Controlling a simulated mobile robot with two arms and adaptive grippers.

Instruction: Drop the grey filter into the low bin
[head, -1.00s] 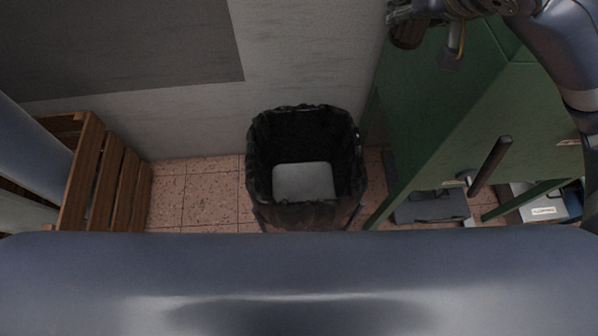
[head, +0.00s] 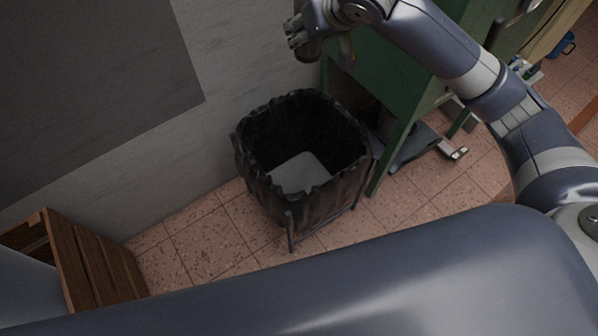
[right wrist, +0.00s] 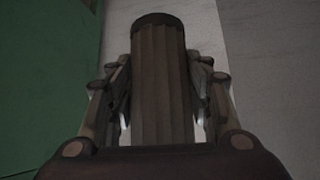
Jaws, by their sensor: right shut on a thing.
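The low bin (head: 322,203) stands on the floor in the middle of the head view. It has a crinkled black liner, an open top and a pale flat area at its bottom. My right gripper (head: 301,40) is at the top of the head view, above and beyond the bin in the picture. In the right wrist view its fingers are shut around the grey filter (right wrist: 162,85), an upright, ribbed, brownish-grey cylinder with a dark end. The filter is hard to make out in the head view. My left gripper is not in view.
A green bench or cabinet (head: 372,75) stands right of the bin, with dark items under it. A slatted wooden crate (head: 88,262) is at lower left. A pale wall (head: 235,75) is behind. Tiled floor (head: 195,240) is bare between crate and bin.

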